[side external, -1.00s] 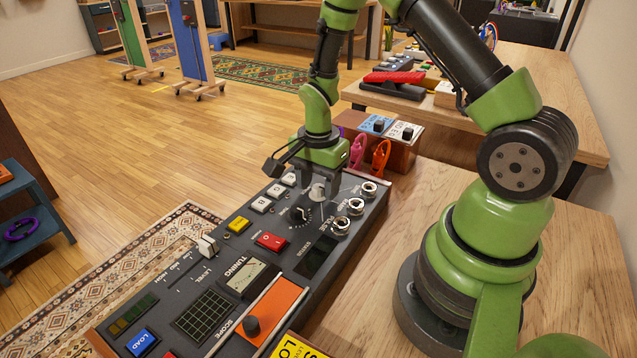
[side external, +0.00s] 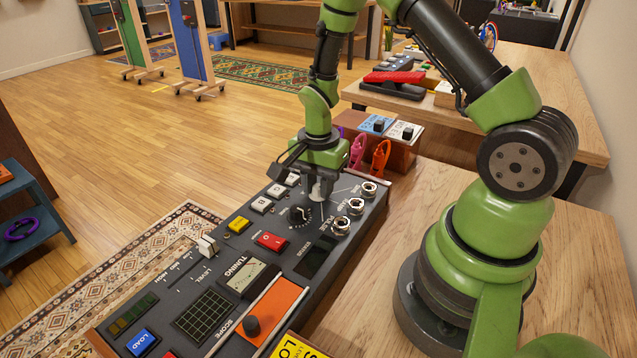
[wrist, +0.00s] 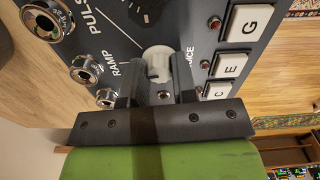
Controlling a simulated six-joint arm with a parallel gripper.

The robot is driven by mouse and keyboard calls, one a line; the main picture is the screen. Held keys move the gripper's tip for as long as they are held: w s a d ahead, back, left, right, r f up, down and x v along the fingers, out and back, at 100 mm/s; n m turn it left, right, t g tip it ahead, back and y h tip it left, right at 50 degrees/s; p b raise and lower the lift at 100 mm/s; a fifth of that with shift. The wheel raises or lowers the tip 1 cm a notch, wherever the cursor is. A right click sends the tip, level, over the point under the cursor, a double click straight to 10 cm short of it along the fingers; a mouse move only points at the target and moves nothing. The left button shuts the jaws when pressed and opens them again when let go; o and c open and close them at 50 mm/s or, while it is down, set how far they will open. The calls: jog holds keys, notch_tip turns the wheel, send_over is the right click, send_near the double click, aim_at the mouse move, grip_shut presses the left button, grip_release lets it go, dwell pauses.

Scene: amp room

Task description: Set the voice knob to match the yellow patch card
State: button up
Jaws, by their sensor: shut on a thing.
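The voice knob (wrist: 158,62) is white and round, with a raised grip, and sits on the dark panel beside the partly hidden VOICE lettering. RAMP and PULSE labels lie to its left in the wrist view. My gripper (wrist: 157,82) is shut on the knob's grip, one finger on each side. In the side view my gripper (side external: 318,178) points straight down over the white knob (side external: 317,192). Its pointer mark cannot be made out. A yellow card (side external: 297,346) with black letters is cut off at the bottom edge; I cannot read its setting.
A black dial (side external: 299,214) stands close in front of the knob. Metal jacks (side external: 355,206) line the panel's right side. White keys (side external: 262,204), a yellow button (side external: 239,224) and a red switch (side external: 271,241) are nearby. Pink and orange clips (side external: 380,156) hang behind.

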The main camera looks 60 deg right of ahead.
jog(key=n, duration=0.4)
jog(key=shift+n, duration=1.9)
jog(key=o, duration=0.9)
jog(key=shift+o, duration=0.2)
notch_tip(320, 180, up, 10)
jog(key=shift+r, duration=0.1)
